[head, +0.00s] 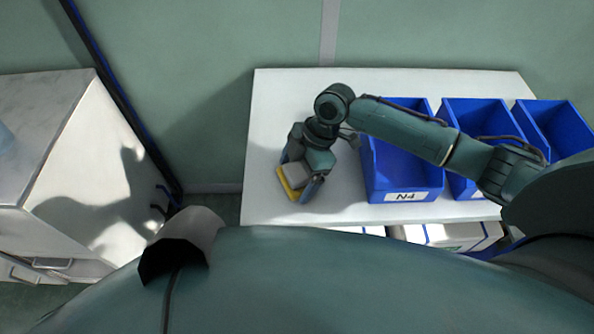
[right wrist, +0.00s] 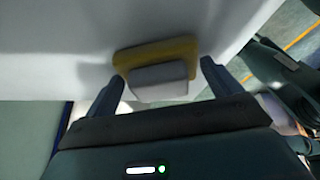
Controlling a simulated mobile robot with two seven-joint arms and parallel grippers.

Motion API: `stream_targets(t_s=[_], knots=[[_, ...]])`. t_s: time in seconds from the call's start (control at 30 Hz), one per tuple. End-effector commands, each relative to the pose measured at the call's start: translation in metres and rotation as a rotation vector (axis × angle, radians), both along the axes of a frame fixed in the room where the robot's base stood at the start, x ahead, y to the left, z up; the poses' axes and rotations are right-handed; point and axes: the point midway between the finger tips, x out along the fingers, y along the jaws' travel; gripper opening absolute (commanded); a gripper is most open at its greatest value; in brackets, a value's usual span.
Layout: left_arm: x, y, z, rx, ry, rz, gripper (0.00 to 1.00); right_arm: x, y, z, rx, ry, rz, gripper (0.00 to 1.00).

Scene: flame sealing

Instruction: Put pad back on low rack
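The pad is a yellow slab with a pale grey block on top; in the head view the pad (head: 289,187) is at the left front of the white rack top (head: 350,210), partly hidden by my right gripper. In the right wrist view the pad (right wrist: 158,78) lies between the two fingers. My right gripper (head: 299,180) is over the pad. In the right wrist view its fingers (right wrist: 163,75) are spread either side of the grey block, with gaps visible, so it looks open. My left gripper is not in view.
Several blue bins stand along the right of the white top, the nearest bin (head: 405,180) labelled N4. White boxes (head: 450,235) sit lower, under the front edge. A white cabinet (head: 85,175) stands at the left. The white surface around the pad is clear.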

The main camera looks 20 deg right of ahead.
Motion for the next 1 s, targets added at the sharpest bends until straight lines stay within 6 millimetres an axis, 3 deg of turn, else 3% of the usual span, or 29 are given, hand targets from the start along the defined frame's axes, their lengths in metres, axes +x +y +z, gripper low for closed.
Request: stream_targets(t_s=[0.1,0.47,1.0], knots=[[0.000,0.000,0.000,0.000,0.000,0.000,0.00,0.000,0.000,0.000,0.000,0.000,0.000,1.00],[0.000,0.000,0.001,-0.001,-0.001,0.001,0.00,0.001,-0.003,0.009,0.000,-0.001,0.000,1.00],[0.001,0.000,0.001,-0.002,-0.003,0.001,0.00,0.005,-0.041,0.102,0.000,-0.001,-0.001,1.00]])
